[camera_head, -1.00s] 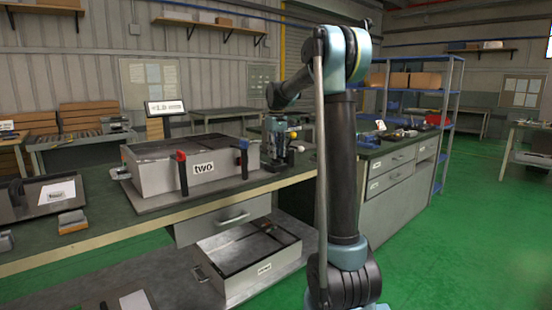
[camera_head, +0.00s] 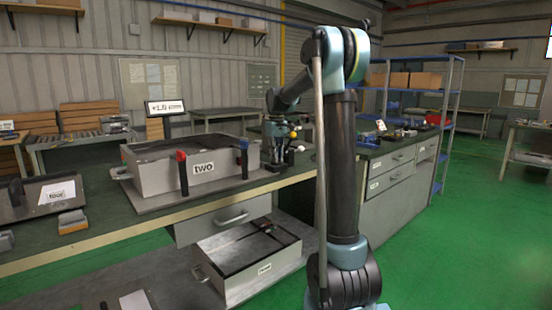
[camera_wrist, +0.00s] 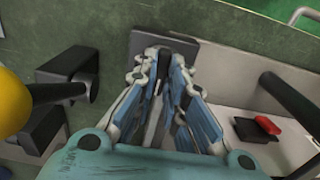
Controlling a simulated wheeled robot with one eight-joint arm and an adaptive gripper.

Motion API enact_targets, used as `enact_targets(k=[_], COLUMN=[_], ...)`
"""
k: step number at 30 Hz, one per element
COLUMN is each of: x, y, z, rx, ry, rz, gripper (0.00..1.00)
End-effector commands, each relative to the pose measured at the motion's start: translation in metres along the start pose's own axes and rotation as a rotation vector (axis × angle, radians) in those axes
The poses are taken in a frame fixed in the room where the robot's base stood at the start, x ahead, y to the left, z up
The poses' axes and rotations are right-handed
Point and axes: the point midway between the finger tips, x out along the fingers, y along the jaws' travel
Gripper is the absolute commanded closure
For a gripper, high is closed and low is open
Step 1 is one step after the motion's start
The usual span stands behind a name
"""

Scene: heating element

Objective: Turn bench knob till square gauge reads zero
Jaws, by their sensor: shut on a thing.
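A small upright display (camera_head: 165,107), the likely square gauge, stands on the bench behind the box marked "two"; it seems to read about 1.0, but its sign and unit are too small to be sure of. My gripper (camera_head: 280,152) points down at the bench just right of that box. In the wrist view my gripper (camera_wrist: 165,75) has its fingers close together over a dark square plate. A yellow ball (camera_head: 293,135) and a white ball show beside my gripper; a yellow ball (camera_wrist: 12,102) is at the wrist view's left edge.
The box marked "two" (camera_head: 200,168) has upright black posts, one red-topped and one blue-topped. In the wrist view, black blocks (camera_wrist: 70,78) stand left of my fingers, and a pale box with a red piece (camera_wrist: 268,125) lies right.

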Motion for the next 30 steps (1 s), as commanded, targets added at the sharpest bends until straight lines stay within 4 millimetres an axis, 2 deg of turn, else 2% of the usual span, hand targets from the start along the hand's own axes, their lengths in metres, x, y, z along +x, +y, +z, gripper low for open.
enact_targets(k=[11,30], x=[-0.0005,-0.0008], y=[0.0021,0.0026], z=[-0.0001,-0.0004], rx=[0.166,0.705], ry=[0.001,0.003], rz=[0.003,0.004], gripper=[1.00,1.00])
